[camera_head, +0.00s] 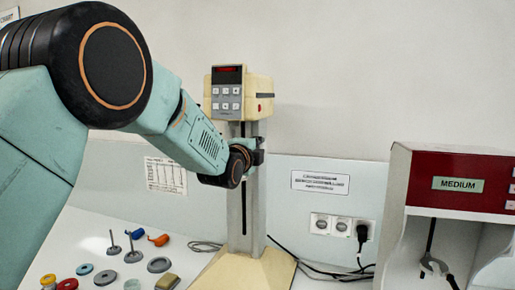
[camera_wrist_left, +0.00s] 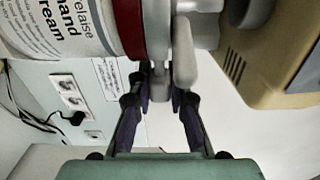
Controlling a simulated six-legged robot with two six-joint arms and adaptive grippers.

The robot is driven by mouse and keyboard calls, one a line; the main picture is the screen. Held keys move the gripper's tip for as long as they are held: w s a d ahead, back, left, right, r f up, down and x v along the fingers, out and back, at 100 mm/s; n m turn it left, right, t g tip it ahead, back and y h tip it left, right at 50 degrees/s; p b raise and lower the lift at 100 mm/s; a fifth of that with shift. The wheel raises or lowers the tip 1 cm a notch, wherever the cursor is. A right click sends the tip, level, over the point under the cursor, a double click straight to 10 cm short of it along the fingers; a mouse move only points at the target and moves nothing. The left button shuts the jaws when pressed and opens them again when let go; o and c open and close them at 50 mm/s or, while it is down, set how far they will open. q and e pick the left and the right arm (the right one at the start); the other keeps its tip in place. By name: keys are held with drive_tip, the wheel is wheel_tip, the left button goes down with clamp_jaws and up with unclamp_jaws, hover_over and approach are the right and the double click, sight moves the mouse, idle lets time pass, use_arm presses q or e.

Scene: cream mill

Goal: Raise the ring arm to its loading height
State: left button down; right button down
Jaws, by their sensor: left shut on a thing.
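The mill (camera_head: 242,95) stands on the table, with a cream head and red display above a grey column (camera_head: 235,205). My left gripper (camera_head: 258,151) is at the column, below the head, mostly hidden by its own wrist. In the left wrist view, the left gripper's fingers (camera_wrist_left: 160,97) are shut on a small grey part (camera_wrist_left: 158,80), which looks like part of the ring arm. A rounded grey lever (camera_wrist_left: 184,55) is close by the fingers. A white tub (camera_wrist_left: 60,28) with hand cream lettering and a dark red band is next to them. My right gripper is not in view.
A red and white machine marked MEDIUM (camera_head: 458,184) stands at the right. Small discs, rings and stemmed parts (camera_head: 133,252) lie on the table at lower left. Cables run from the wall socket (camera_head: 331,225) behind the mill.

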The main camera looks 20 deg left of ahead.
use_arm(q)
drive_tip(key=shift+f, duration=0.1)
idle(0.3)
drive_tip(key=shift+f+b, duration=0.25)
drive_tip(key=shift+b, duration=0.25)
drive_tip(key=c, duration=1.6)
unclamp_jaws()
drive_tip(key=shift+r, duration=0.1)
drive_tip(key=shift+c, duration=0.2)
drive_tip(key=o, duration=0.4)
drive_tip(key=shift+s+r, duration=0.15)
drive_tip(key=shift+s, duration=0.1)
drive_tip(key=shift+w, duration=0.1)
